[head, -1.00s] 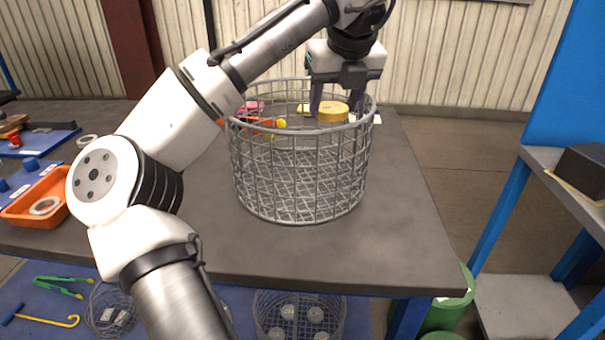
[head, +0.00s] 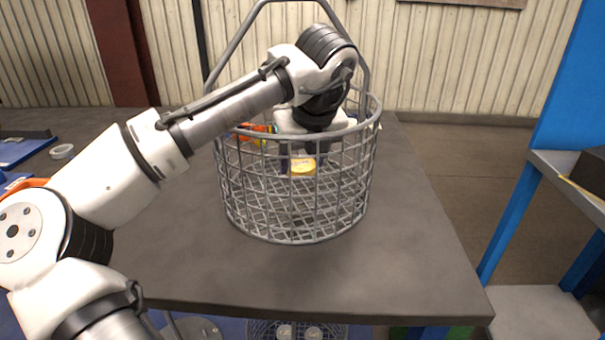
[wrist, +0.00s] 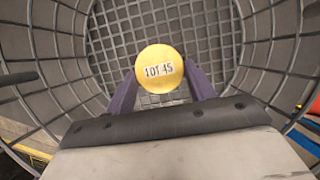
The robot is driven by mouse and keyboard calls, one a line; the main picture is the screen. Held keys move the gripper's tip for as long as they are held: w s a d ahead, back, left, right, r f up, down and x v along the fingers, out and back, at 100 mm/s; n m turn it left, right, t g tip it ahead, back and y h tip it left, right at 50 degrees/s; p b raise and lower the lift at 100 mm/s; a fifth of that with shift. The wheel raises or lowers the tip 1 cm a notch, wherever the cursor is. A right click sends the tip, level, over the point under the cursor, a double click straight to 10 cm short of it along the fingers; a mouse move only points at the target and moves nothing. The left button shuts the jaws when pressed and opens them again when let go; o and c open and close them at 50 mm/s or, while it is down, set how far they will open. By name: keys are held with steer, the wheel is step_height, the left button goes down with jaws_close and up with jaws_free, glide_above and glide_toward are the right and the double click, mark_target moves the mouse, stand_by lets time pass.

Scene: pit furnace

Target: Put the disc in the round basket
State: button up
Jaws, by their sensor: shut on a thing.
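The round basket (head: 295,237) is a grey wire mesh basket with a tall handle, standing upright on the dark table. My gripper (head: 302,163) is inside the basket, below its rim, and shut on the disc. Its purple fingers hold the disc at opposite sides. In the wrist view the basket's mesh floor (wrist: 150,22) shows behind the disc, with a gap that I cannot measure. The basket's front wires partly cover the disc.
Orange and other coloured items (head: 256,130) lie behind the basket at the left. A grey ring (head: 62,151) lies on the table at the far left. The table top (head: 420,220) is clear to the right of the basket. A blue-framed shelf (head: 560,180) stands at the right.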

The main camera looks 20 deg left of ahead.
steer(key=shift+f, duration=1.45)
steer(key=shift+f, duration=0.55)
steer(key=o, duration=1.2)
steer(key=shift+f, duration=0.15)
steer(key=shift+o, duration=0.2)
steer(key=shift+r, duration=0.35)
steer(key=p+v, duration=0.1)
steer(key=v, duration=1.1)
steer(key=shift+r, duration=0.35)
